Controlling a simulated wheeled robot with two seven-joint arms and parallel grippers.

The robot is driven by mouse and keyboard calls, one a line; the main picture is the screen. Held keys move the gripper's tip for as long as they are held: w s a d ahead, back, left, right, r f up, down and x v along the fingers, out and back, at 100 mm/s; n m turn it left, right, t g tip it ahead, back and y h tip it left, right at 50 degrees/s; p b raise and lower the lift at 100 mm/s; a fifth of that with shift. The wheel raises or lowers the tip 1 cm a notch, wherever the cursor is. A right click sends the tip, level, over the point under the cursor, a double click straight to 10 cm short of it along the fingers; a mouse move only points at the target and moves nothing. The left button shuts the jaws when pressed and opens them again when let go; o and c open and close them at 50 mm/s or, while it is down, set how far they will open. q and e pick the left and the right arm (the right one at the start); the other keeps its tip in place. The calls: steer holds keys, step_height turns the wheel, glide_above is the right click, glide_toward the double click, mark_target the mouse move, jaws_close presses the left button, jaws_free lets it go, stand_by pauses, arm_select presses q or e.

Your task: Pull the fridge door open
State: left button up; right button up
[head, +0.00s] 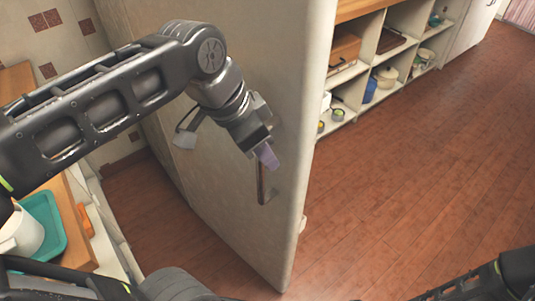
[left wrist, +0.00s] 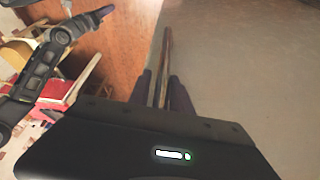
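The pale beige fridge door (head: 235,60) fills the middle of the head view, with a slim upright handle (head: 263,186) near its right edge. My left gripper (head: 267,157) is at the handle's upper part. In the left wrist view, the handle (left wrist: 166,60) runs between the two dark fingers of my left gripper (left wrist: 163,92). The fingers stand apart, with narrow gaps beside the handle, so the gripper looks open around it. The left wrist view also shows my right arm, its gripper (left wrist: 104,12) small at the top and its opening unclear.
Open shelves (head: 350,90) with bowls and boxes stand beyond the door's right edge. A teal tray (head: 45,225) and a white container (head: 22,235) are on the counter at lower left. The reddish wooden floor (head: 415,180) is clear on the right.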

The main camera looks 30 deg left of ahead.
arm_select(q)
steer(key=v, duration=0.5)
steer(key=shift+s+a+r, duration=0.1)
steer(key=shift+s+r, duration=0.1)
steer(key=shift+r, duration=0.2)
